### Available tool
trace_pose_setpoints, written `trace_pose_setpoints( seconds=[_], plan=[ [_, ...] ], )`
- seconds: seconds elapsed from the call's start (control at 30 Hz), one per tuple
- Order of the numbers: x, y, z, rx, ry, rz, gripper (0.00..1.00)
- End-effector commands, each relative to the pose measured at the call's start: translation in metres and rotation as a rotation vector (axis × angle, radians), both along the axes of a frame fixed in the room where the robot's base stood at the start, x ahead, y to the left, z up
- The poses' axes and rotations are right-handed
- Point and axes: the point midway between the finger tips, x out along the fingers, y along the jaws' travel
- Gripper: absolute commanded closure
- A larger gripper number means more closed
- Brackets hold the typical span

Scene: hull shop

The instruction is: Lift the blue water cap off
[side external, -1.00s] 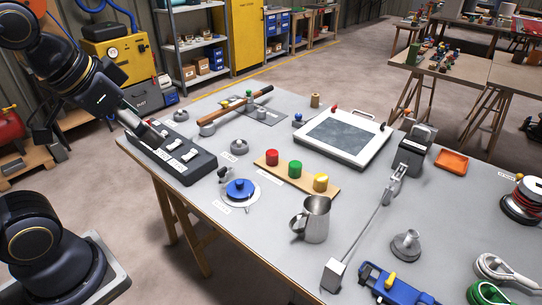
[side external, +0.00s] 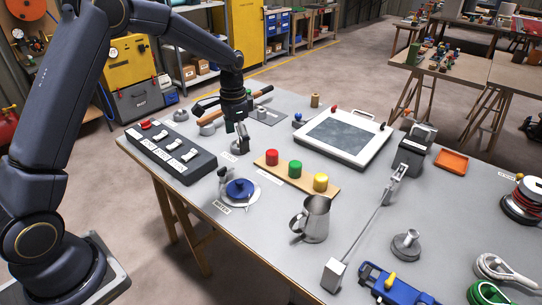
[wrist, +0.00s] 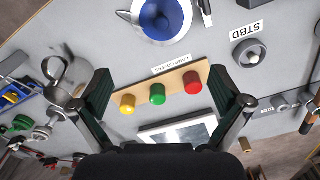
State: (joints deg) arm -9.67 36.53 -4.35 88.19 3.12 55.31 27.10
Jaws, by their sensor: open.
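The blue water cap (side external: 238,188) sits on a round white base near the table's front left edge, with a small label beside it. In the wrist view the blue cap (wrist: 165,17) shows at the top, ringed by the white base, partly cut by the frame edge. My gripper (side external: 240,145) points down above the table, behind the cap and apart from it. In the wrist view my gripper (wrist: 160,80) has its fingers wide apart with nothing between them; the board of coloured covers lies below.
A wooden board (side external: 266,166) with red, green and yellow covers is right of the cap. A black switch box (side external: 172,152) stands left, a metal jug (side external: 314,222) right. A grey round fitting (wrist: 252,53) lies by the STBD label. A framed hatch (side external: 346,138) lies behind.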

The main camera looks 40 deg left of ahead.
Motion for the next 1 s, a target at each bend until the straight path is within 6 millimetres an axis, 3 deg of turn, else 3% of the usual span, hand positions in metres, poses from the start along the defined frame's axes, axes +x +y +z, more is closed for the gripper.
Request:
trace_pose_setpoints(
  seconds=[0.4, 0.73, 1.0],
  plan=[
    [-0.003, 0.001, -0.090, 0.000, 0.008, 0.004, 0.00],
    [-0.002, 0.002, -0.122, 0.000, 0.003, 0.003, 0.00],
    [-0.002, 0.005, -0.161, 0.000, 0.002, 0.003, 0.00]
  ],
)
